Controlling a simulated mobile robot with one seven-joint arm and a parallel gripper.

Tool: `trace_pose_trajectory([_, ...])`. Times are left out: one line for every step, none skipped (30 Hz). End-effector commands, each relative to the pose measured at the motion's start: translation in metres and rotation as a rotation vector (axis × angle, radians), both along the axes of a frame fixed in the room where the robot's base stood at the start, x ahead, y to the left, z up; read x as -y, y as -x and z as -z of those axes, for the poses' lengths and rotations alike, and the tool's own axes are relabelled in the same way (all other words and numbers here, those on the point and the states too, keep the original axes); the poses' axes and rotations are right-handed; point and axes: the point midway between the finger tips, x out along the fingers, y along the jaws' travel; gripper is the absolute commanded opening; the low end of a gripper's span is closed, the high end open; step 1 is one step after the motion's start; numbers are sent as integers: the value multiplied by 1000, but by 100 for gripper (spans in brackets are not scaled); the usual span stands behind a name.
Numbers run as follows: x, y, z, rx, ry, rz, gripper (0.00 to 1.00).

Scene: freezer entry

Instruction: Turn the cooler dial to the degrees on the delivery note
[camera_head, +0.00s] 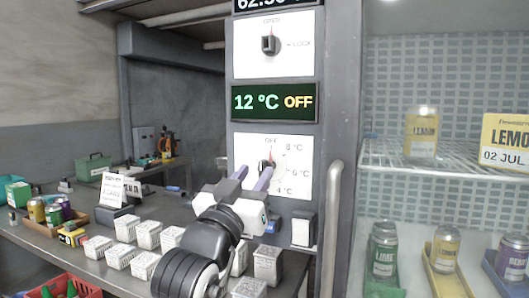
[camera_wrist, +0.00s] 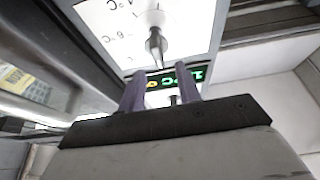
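The cooler dial (camera_head: 266,165) is a dark knob on a white panel (camera_head: 301,142) marked OFF, 8 °C, 6 °C and 4 °C. A red mark at its top points toward OFF. The display (camera_head: 275,102) above reads 12 °C OFF. My gripper (camera_head: 253,174) is in front of the panel, its two purple fingers apart and partly covering the dial. In the wrist view the knob (camera_wrist: 155,42) shows beyond the open fingertips (camera_wrist: 160,75), with nothing held between them. A white note card (camera_head: 112,188) stands on the counter; its writing is too small to read.
A second knob (camera_head: 270,44) with a lock mark sits above the display. Several white boxes (camera_head: 148,234) cover the counter near my arm. A vertical handle (camera_head: 330,225) and the glass-fronted cooler with cans and jars (camera_head: 421,132) lie to the right.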

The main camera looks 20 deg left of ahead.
Motion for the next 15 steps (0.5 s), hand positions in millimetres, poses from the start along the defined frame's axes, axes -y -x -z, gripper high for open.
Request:
trace_pose_trajectory([1, -10, -8, -2, 0, 2, 34])
trace_pose_trajectory([1, -15, -10, -2, 0, 2, 34])
trace_pose_trajectory([1, -22, -12, -2, 0, 1, 34])
trace_pose_trajectory([1, -26, -14, -1, 0, 0, 34])
trace_pose_trajectory([1, -30, -15, -1, 1, 0, 34])
trace_pose_trajectory([1, -35, -17, -1, 1, 1, 34])
trace_pose_trajectory([1, -38, -18, -1, 1, 1, 34])
trace_pose_trajectory([1, -41, -19, 0, 1, 2, 34])
trace_pose_trajectory([1, -44, -20, 0, 1, 0, 34])
trace_pose_trajectory([1, -46, -20, 0, 1, 0, 34])
trace_pose_trajectory([1, -47, -21, 0, 1, -1, 34])
trace_pose_trajectory([2, -49, -21, 0, 0, -1, 34])
trace_pose_trajectory([2, -50, -21, 0, 0, -1, 34])
trace_pose_trajectory([2, -50, -21, 0, 0, -1, 34])
trace_pose_trajectory([2, -51, -21, 0, 0, -1, 34])
